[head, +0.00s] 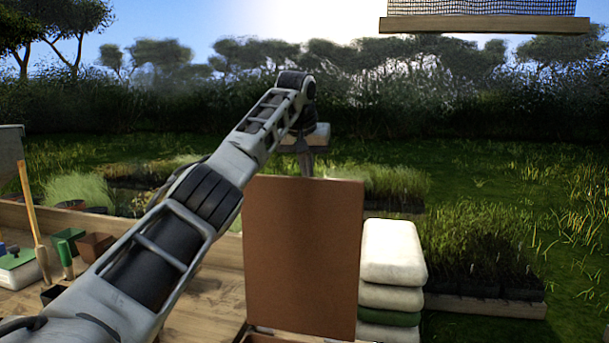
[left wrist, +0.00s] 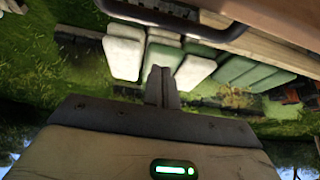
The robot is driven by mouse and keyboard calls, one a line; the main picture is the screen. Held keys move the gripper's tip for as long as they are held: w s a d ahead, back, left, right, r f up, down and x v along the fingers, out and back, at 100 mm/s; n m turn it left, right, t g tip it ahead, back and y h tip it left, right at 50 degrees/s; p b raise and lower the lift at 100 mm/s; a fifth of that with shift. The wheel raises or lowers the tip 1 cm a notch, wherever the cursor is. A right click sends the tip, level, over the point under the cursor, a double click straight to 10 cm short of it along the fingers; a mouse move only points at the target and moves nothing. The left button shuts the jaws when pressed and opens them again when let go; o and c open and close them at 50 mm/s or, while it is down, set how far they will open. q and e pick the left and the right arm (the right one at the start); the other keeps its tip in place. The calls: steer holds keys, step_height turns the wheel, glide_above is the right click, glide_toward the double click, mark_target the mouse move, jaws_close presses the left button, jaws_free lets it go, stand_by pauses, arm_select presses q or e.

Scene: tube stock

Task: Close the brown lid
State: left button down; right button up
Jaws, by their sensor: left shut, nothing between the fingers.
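The brown lid (head: 303,258) stands open, upright, in the lower middle of the head view, its broad flat face toward me. My left arm reaches across from the lower left, and my left gripper (head: 305,168) points down at the lid's top edge, on its far side. Its fingertips are partly hidden by the lid, and I cannot tell whether they touch it. In the left wrist view the two fingers (left wrist: 162,88) are together with nothing between them. The box under the lid shows only as a sliver at the bottom edge. My right gripper is not in view.
A stack of white and green sacks (head: 393,250) stands right of the lid. A mesh-and-wood panel (head: 485,24) hangs at upper right.

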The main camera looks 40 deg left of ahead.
arm_select(q)
steer(key=shift+s+d+f, duration=0.45)
steer(key=shift+s, duration=0.25)
steer(key=shift+s+d+f, duration=0.4)
steer(key=shift+s, duration=0.3)
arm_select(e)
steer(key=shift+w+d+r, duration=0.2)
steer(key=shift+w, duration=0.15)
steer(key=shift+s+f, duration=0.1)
